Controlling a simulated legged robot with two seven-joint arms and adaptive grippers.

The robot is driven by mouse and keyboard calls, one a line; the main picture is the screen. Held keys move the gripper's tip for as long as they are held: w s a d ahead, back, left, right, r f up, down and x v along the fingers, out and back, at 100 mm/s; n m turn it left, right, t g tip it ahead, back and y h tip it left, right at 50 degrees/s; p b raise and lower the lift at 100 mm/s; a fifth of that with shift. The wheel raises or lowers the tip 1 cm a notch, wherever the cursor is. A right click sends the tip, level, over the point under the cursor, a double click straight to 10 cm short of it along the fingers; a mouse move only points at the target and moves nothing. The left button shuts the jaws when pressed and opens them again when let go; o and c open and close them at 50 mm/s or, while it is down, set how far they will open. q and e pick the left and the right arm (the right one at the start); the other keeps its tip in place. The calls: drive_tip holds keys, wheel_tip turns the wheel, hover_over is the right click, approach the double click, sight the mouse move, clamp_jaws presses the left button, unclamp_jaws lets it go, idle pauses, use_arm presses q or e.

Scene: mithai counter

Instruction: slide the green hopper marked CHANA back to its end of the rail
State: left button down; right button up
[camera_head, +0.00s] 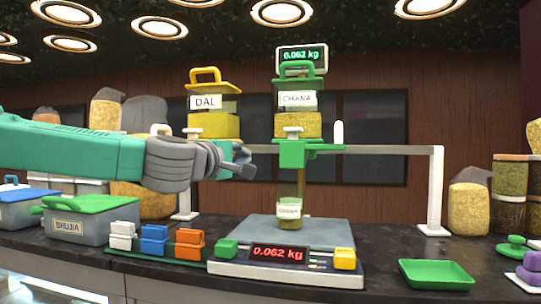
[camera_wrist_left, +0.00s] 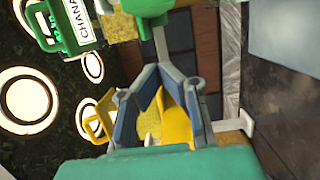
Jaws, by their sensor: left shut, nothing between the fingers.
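In the left wrist view the CHANA hopper (camera_wrist_left: 75,24) shows at the upper left. My left gripper (camera_head: 247,163) is left of the CHANA hopper's green lower bracket, apart from it, and just below and right of the yellow DAL hopper (camera_head: 206,127). In the left wrist view my left gripper (camera_wrist_left: 158,70) is shut and empty, with yellow parts of the DAL hopper behind its fingers.
A labelled jar (camera_head: 289,211) stands on the scale (camera_head: 250,233), below the CHANA hopper; the display reads 0.062 kg. The rail right of the CHANA hopper is clear up to its end post (camera_head: 437,190). A green tray (camera_head: 436,275) lies at the front right. Several small coloured boxes stand left of the scale.

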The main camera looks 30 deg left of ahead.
use_arm(q)
drive_tip(key=w+d+p, duration=0.1)
drive_tip(key=w+d, duration=0.2)
drive_tip(key=w, duration=0.3)
drive_tip(key=shift+w+d+f, duration=0.15)
drive_tip(key=shift+d+f, duration=0.05)
drive_tip(key=shift+d, duration=0.2)
